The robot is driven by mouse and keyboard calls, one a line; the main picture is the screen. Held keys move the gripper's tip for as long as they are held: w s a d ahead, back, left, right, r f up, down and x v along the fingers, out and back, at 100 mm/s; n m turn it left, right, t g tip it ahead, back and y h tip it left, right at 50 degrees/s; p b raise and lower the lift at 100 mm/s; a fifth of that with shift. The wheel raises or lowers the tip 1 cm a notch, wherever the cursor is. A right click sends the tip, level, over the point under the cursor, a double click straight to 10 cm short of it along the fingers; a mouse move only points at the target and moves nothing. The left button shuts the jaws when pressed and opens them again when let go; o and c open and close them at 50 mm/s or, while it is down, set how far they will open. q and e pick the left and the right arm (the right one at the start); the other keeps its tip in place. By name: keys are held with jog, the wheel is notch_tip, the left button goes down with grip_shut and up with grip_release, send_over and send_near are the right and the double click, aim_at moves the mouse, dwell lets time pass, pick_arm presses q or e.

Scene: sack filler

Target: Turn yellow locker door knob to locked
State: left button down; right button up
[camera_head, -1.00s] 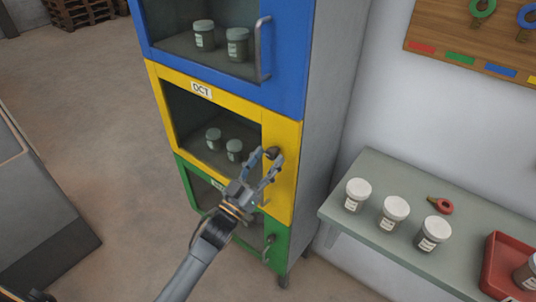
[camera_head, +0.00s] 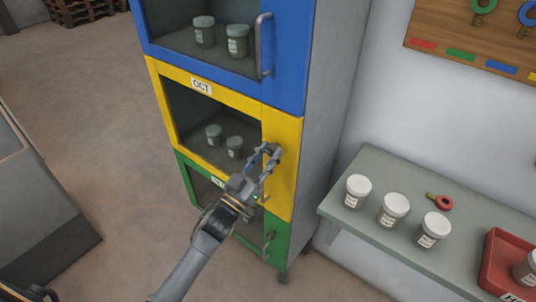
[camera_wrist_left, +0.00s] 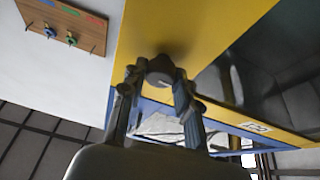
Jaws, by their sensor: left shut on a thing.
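The yellow locker door (camera_head: 283,150) is the middle door of the cabinet, closed, with a dark window and an "OCT" label (camera_head: 201,87). My left gripper (camera_head: 267,152) is at the right part of this door, its fingers around the dark round knob. The knob (camera_wrist_left: 161,70) shows between the two fingertips in the left wrist view, where the gripper (camera_wrist_left: 158,84) is shut on it. In the head view the fingers mostly hide the knob. I cannot read whether the knob is turned to locked.
A blue door (camera_head: 285,60) with a bar handle is above and a green door (camera_head: 277,238) below. A grey shelf (camera_head: 375,163) at right holds white-lidded jars (camera_head: 394,208), a red-headed key (camera_head: 441,202) and a red tray (camera_head: 494,262). A key board (camera_head: 460,35) hangs on the wall.

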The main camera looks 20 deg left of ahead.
pick_arm(q)
jog(key=m+h, duration=0.1)
jog(key=m, duration=0.1)
jog(key=shift+m, duration=0.4)
jog(key=m+g+h, duration=0.1)
jog(key=m+h, duration=0.1)
jog(key=m, duration=0.1)
jog(key=shift+m+g+b, duration=0.3)
jog(key=shift+m, duration=0.1)
jog(key=m+g+h, duration=0.1)
jog(key=m, duration=0.2)
jog(key=m+g, duration=0.1)
jog(key=m, duration=0.2)
jog(key=shift+a+r+h, duration=0.1)
jog(key=shift+a+h, duration=0.05)
jog(key=shift+h, duration=0.25)
jog(key=m+g+p, duration=0.1)
jog(key=m, duration=0.1)
jog(key=m+g, duration=0.1)
jog(key=m, duration=0.2)
jog(key=shift+r+h+p, duration=0.15)
jog(key=shift+h+p, duration=0.15)
jog(key=shift+p, duration=0.1)
jog(key=shift+m+g+y+p, duration=0.4)
jog(key=shift+m+g+p, duration=0.5)
jog(key=shift+m, duration=1.3)
jog(key=c, duration=1)
grip_release()
